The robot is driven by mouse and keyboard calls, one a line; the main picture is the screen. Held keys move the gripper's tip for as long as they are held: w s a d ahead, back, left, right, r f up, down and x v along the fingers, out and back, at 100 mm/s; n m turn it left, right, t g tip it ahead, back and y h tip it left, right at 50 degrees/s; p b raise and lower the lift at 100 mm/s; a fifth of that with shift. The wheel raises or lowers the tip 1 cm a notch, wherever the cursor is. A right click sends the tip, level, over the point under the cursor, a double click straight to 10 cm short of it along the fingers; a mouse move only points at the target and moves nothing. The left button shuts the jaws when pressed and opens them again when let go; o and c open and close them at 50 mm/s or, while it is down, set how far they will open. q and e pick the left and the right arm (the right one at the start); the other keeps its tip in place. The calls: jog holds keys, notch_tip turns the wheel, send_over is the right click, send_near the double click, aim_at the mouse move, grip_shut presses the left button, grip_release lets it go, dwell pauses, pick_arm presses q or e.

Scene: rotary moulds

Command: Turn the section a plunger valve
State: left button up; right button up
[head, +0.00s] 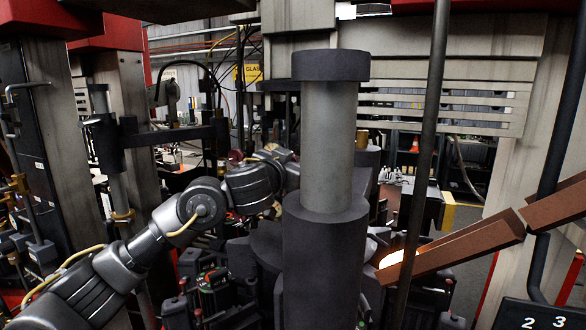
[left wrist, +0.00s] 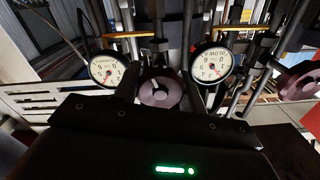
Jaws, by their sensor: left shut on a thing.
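In the left wrist view a round, dull purple valve knob (left wrist: 160,92) sits between two white dial gauges, a left gauge (left wrist: 108,70) and a right gauge (left wrist: 212,64). My left gripper (left wrist: 160,86) is shut on this knob, with a dark finger on each side of it. In the head view my left arm reaches in from the left, and its gripper is hidden behind a thick grey cylinder (head: 328,140). The knob's section label cannot be read. My right gripper is in neither view.
A second purple knob (left wrist: 300,82) is at the right edge of the wrist view. In the head view the large cylinder stands close beside my left arm, with a thin dark post (head: 425,130) and a sloping brown chute (head: 450,255) to the right.

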pick_arm(q)
jog(key=shift+f+m+b, duration=0.1)
jog(key=shift+m+b, duration=2.05)
jog(key=shift+m, duration=1.85)
jog(key=shift+d, duration=0.1)
jog(key=o, duration=1)
